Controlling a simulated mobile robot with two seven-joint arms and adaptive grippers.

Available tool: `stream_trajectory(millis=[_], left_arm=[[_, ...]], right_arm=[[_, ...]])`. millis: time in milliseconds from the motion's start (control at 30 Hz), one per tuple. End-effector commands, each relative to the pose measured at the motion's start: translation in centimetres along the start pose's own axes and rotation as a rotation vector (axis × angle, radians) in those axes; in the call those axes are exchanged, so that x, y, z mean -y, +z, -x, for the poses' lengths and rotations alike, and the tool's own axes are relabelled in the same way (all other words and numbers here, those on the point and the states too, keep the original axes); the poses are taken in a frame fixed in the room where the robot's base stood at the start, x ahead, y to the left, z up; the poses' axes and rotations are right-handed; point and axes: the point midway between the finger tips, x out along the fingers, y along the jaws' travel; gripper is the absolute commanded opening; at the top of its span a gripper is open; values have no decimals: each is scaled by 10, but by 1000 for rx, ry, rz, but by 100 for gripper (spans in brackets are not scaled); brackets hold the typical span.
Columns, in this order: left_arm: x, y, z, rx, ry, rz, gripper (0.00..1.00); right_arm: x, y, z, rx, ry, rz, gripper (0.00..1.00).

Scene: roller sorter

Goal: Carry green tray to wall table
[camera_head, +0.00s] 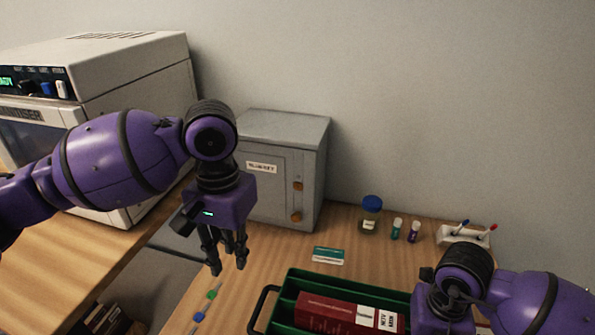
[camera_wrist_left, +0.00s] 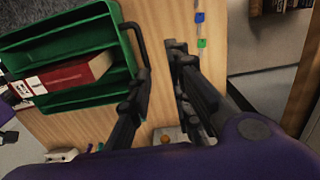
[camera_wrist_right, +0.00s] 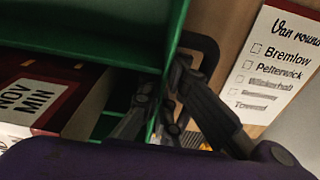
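The green tray (camera_head: 291,285) lies on the wooden table at the bottom of the head view, holding a red box (camera_head: 335,310) with white labels. Its left black handle (camera_head: 262,307) is free; this handle also shows in the left wrist view (camera_wrist_left: 136,42). My left gripper (camera_head: 228,268) is open and empty, above and left of the tray. My right gripper (camera_wrist_right: 160,108) is at the tray's other end, one finger inside the end wall and one outside by the handle (camera_wrist_right: 208,50). Whether it squeezes is unclear. I cannot tell which surface is the wall table.
A grey cabinet (camera_head: 285,130), a blue-lidded jar (camera_head: 371,212), two small vials and a pen holder (camera_head: 463,237) stand at the back. A green-and-white card (camera_head: 328,255) lies behind the tray. A large machine (camera_head: 130,75) stands on the left table. A gap separates the tables.

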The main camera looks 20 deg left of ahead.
Motion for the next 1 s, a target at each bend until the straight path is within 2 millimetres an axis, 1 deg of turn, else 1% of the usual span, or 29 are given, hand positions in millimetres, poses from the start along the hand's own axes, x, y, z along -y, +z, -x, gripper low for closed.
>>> stream_trajectory(millis=[33,233,533,667,700,1000], left_arm=[[5,0,1,0,-1,2,19],[16,1,7,1,-1,1,19],[17,1,8,1,0,0,19],[17,1,8,1,0,0,19],[17,1,8,0,0,0,19],[17,0,9,0,0,0,19]], right_arm=[[5,-5,-7,-16,-13,-3,0],[4,-5,-7,-16,-13,-3,0],[4,-5,-7,-16,-13,-3,0],[4,-4,-6,-14,-12,-2,17],[4,-4,-6,-13,-10,-2,19],[2,-2,-2,-5,-4,-1,19]])
